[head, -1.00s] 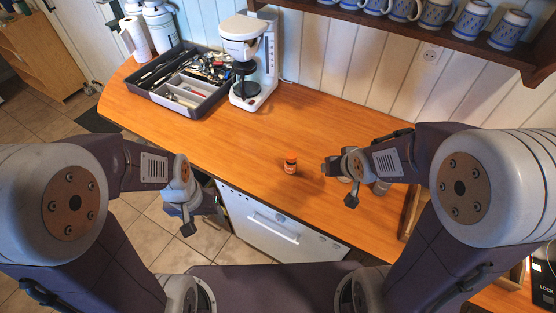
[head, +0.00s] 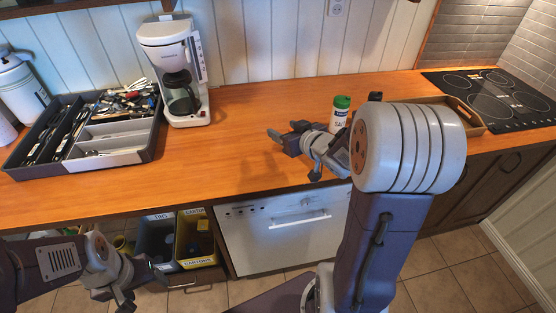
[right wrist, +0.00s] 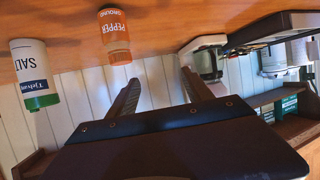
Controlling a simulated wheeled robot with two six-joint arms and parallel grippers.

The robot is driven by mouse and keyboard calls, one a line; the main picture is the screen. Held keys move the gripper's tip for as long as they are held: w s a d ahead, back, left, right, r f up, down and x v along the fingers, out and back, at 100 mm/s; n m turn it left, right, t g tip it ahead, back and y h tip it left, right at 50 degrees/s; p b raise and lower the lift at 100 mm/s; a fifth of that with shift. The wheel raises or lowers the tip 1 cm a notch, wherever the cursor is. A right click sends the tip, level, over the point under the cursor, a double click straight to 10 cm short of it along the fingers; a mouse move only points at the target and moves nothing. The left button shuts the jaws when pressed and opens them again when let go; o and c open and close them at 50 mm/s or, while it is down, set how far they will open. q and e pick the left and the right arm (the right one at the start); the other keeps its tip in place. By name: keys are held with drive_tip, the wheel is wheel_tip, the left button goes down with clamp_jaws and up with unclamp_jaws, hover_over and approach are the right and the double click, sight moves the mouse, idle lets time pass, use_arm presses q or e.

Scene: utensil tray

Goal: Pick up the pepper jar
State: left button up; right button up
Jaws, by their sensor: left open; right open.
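The pepper jar (right wrist: 114,36), with an orange label, shows upside down in the right wrist view, just beyond and left of the fingers and not between them. It is not visible in the head view. My right gripper (head: 292,154) is open and empty, low over the counter; its two fingers also show in the right wrist view (right wrist: 160,78). The salt jar (head: 341,112), with a green lid, stands upright behind my right arm and also shows in the right wrist view (right wrist: 35,75). My left gripper (head: 143,290) is open and empty in front of the counter, below its top.
A utensil tray (head: 157,130) and a white coffee maker (head: 187,60) stand at the back left of the counter (head: 225,150). A wooden tray (head: 470,122) and a black cooktop (head: 500,100) are at the right. The middle of the counter is clear.

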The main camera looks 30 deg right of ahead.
sight(290, 130)
drive_tip(key=shift+m+h, duration=0.7)
drive_tip(key=shift+m, duration=0.1)
drive_tip(key=d+f, duration=0.1)
drive_tip(key=d, duration=0.1)
drive_tip(key=s+d+f+b, duration=0.1)
drive_tip(key=d+f, duration=0.1)
drive_tip(key=d+f+b, duration=0.1)
drive_tip(key=shift+s+d+f, duration=0.15)
drive_tip(key=shift+d, duration=0.25)
drive_tip(key=shift+w+a+f+b, duration=0.2)
drive_tip(key=shift+w+a+b, duration=0.25)
drive_tip(key=shift+w, duration=0.4)
drive_tip(key=shift+d+x, duration=0.2)
drive_tip(key=shift+x, duration=0.85)
drive_tip(key=shift+w+d, duration=0.1)
drive_tip(key=shift+w+f, duration=0.25)
drive_tip(key=shift+w, duration=0.05)
drive_tip(key=x, duration=0.4)
drive_tip(key=shift+w+b, duration=0.15)
drive_tip(key=shift+b, duration=0.25)
drive_tip(key=shift+c, duration=0.3)
use_arm(q)
wheel_tip(290, 130, down, 5)
drive_tip(key=shift+d+r, duration=0.15)
use_arm(e)
clamp_jaws()
